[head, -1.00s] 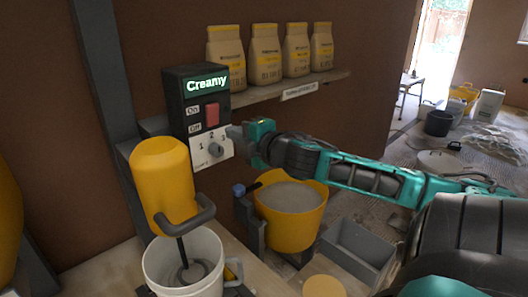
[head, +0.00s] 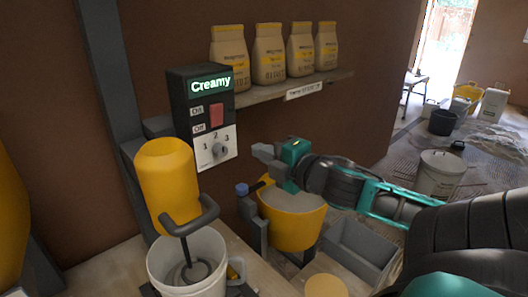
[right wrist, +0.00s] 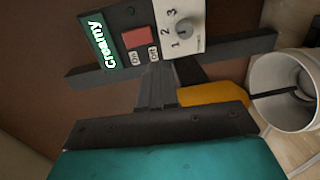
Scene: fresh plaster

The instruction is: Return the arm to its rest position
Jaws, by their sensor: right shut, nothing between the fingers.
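My right gripper (head: 268,154) is shut and empty in the head view. It hangs in the air to the right of the black control box (head: 176,115), apart from it, and above the yellow bucket (head: 290,222). The box has a lit "Creamy" display (head: 211,85), a red switch (head: 216,115) and a speed dial (head: 219,150) marked 1, 2, 3. The right wrist view shows my closed fingers (right wrist: 157,85) with the box beyond them, turned on its side, and its dial (right wrist: 184,28). My left gripper is not in view.
A yellow mixer (head: 168,180) stands over a white bucket (head: 164,262) at the lower left. A shelf (head: 332,79) with several paper bags is on the wall behind. A grey bin (head: 352,250) lies to the right of the yellow bucket. More buckets stand on the floor far right.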

